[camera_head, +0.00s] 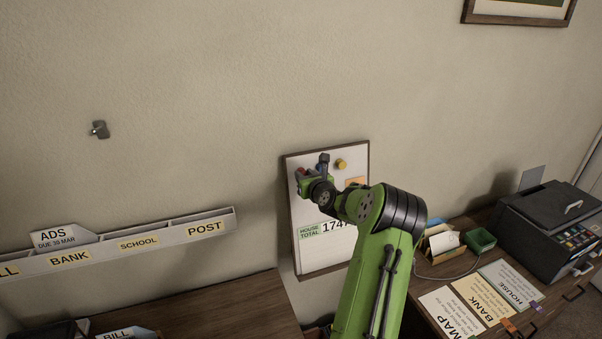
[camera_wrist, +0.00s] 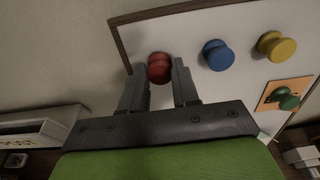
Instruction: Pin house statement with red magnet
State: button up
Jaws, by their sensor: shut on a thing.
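The red magnet (camera_wrist: 159,67) is at the upper-left corner of the framed whiteboard (camera_head: 318,258), between the fingers of my gripper (camera_wrist: 158,82). My gripper is shut on it; the magnet appears to be at the board's surface, though the contact is hard to see. In the head view my gripper (camera_head: 303,178) covers much of that corner, and a bit of red shows there. A sheet labelled HOUSE (camera_head: 511,284) lies on the right desk beside the BANK and MAP sheets. A green HOUSE TOTAL label (camera_head: 309,231) with large digits is on the board, partly hidden by my arm.
Blue (camera_wrist: 218,55), yellow (camera_wrist: 277,46) and green (camera_wrist: 287,99) magnets are on the board; the green one is over an orange card (camera_wrist: 272,92). A wall rack (camera_head: 130,245) is at left. A printer (camera_head: 548,225) and green box (camera_head: 481,239) stand on the right desk.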

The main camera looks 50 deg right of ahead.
aim_at(304, 174)
jog(key=shift+v, duration=2.1)
